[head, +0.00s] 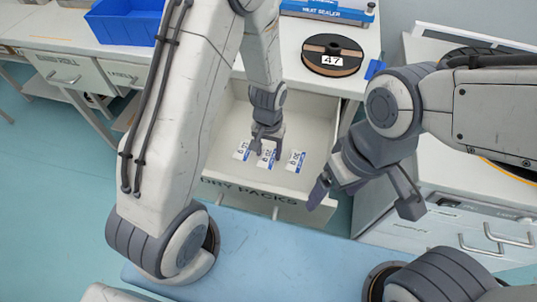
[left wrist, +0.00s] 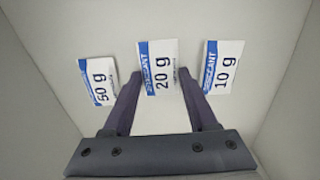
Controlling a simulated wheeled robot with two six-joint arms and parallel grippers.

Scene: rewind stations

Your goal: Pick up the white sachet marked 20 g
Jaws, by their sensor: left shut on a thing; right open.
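The white sachet marked 20 g (left wrist: 159,62), with a blue band, is the middle one of three in the open drawer (head: 220,140). It also shows in the head view (head: 266,160). My left gripper (head: 266,152) reaches down into the drawer, and its fingers (left wrist: 160,74) are shut on the 20 g sachet, one at each side. I cannot tell whether the sachet is off the drawer floor. The 50 g sachet (left wrist: 98,82) and the 10 g sachet (left wrist: 222,66) lie apart on either side. My right gripper (head: 362,202) is open and empty, to the right of the drawer.
The drawer front, marked DRY PACKS (head: 250,194), and its side walls stand close around the left gripper. A reel marked 47 (head: 332,55) and a heat sealer (head: 325,10) are on the bench above. A blue bin (head: 125,22) stands at the upper left.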

